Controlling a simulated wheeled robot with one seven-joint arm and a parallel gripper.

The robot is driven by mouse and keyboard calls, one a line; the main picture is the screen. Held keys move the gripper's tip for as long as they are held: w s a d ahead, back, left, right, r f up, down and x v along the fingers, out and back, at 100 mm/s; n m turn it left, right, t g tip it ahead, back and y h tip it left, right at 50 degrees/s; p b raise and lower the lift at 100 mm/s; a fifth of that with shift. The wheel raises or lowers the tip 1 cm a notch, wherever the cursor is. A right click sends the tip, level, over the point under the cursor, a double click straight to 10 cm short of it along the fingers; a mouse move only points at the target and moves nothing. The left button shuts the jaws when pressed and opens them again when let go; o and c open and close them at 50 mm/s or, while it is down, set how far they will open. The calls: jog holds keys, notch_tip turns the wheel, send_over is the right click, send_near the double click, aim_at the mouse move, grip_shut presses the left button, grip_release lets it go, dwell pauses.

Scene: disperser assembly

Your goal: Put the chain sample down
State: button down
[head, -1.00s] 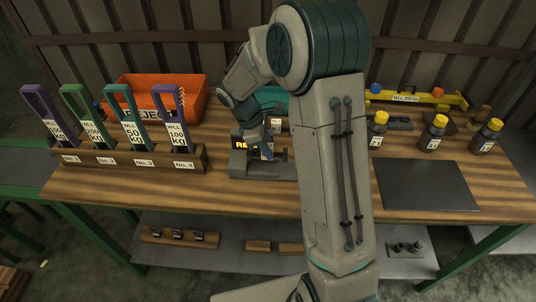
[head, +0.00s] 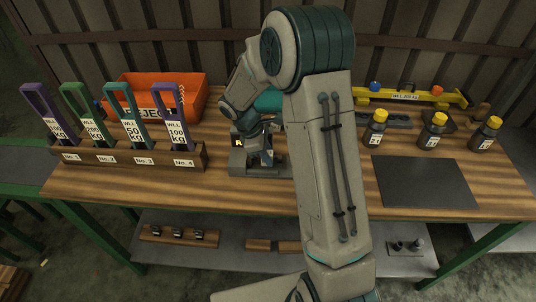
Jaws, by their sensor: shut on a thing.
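My gripper (head: 266,155) is at the grey tester with a lit display (head: 240,168), in the middle of the bench. Its fingers are small in view and partly covered by my wrist. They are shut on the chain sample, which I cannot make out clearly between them. I cannot tell whether the sample touches the tester.
A wooden rack (head: 128,157) with several coloured tags stands left. An orange reject bin (head: 190,88) is behind it. A dark mat (head: 427,183), bottles with yellow caps (head: 433,130) and a yellow beam (head: 410,96) are at right. Bare wood lies in front of the rack.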

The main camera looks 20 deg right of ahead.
jog(key=c, duration=1.2)
grip_release()
jog(key=shift+s+f, duration=0.45)
jog(key=shift+f, duration=0.15)
jog(key=shift+o, duration=0.2)
jog(key=shift+r, duration=0.35)
jog(key=w+v, duration=0.1)
jog(key=v, duration=1.1)
jog(key=s+d+r+m+t+y, duration=0.2)
jog(key=s+m, duration=0.5)
jog(key=s, duration=0.4)
jog(key=s+d+r+m+t+y, duration=0.2)
jog(key=s+r+m, duration=0.2)
jog(key=s+m, duration=0.3)
jog(key=s, duration=0.4)
jog(key=shift+s+r, duration=0.2)
jog(key=shift+s, duration=0.15)
jog(key=shift+d, duration=0.1)
